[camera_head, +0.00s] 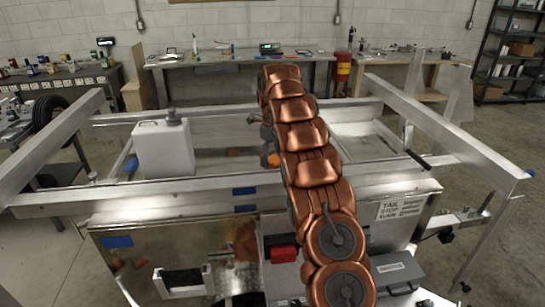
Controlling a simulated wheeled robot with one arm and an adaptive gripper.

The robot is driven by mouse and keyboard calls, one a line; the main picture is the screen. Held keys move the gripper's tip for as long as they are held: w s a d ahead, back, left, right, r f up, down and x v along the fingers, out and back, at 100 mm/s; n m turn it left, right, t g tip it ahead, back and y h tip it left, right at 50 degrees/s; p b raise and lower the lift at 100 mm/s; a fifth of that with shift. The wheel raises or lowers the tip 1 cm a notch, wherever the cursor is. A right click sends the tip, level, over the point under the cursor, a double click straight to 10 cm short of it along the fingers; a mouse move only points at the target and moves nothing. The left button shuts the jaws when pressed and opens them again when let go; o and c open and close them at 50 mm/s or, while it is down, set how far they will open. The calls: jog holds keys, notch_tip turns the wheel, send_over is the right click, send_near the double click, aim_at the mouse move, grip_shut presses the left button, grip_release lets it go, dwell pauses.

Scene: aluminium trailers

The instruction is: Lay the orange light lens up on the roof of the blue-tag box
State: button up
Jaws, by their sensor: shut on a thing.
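My copper arm rises through the middle of the view. My gripper (267,138) shows only in part, as grey pieces at the arm's left edge; the arm hides the rest. A small orange piece (272,160), which looks like the orange light, shows just below these grey pieces, at the gripper. I cannot tell which way its lens faces. A shiny metal box with a blue tag (118,242) is at the front left, below the trailer's near rail. Two more blue patches (244,191) show near the middle of that rail.
A white jug-like container (163,146) stands inside the frame at left. Aluminium rails (430,132) surround the trailer. A red block (284,254) and a lettered plate (401,208) are in front. Benches (236,62) line the wall.

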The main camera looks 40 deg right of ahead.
jog(key=shift+f, duration=0.55)
jog(key=o, duration=1.1)
jog(key=shift+o, duration=0.2)
